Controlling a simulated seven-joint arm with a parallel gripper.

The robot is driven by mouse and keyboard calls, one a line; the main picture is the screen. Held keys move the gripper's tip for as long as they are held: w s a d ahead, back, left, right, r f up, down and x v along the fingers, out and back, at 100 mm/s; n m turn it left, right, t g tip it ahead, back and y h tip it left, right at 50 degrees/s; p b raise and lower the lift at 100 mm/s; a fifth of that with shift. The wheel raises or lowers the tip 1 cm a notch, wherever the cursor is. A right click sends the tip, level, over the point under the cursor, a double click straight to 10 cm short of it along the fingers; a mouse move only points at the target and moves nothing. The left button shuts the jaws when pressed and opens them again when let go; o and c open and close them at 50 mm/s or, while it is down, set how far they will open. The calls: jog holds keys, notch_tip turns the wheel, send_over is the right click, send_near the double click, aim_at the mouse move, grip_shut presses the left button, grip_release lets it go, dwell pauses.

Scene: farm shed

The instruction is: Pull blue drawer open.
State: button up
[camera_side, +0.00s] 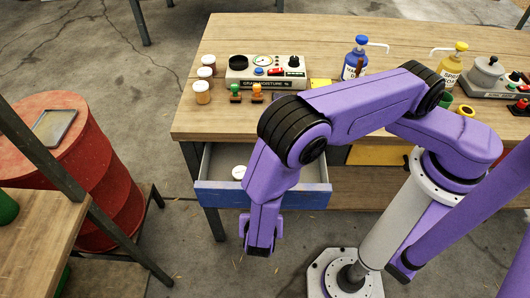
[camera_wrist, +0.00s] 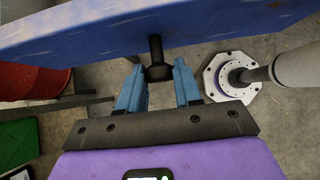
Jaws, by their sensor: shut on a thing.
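The blue drawer (camera_side: 216,196) sits under the left part of the wooden table and is pulled out, so its grey inside shows, with a small white round thing (camera_side: 239,172) in it. In the wrist view the blue drawer front (camera_wrist: 90,32) crosses the top of the picture, with a black knob handle (camera_wrist: 156,72) sticking out. My gripper (camera_wrist: 159,66) has its two blue fingers on either side of this knob and is shut on it. In the side view my arm hides the fingers and the knob.
The table (camera_side: 235,35) bears a moisture meter (camera_side: 265,72), several small jars, a blue bottle (camera_side: 355,58) and a yellow bottle (camera_side: 452,65). A red barrel (camera_side: 75,155) stands to the left. The floor in front of the drawer is clear beside my base.

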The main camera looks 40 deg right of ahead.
jog(key=o, duration=1.6)
jog(key=shift+v, duration=3.5)
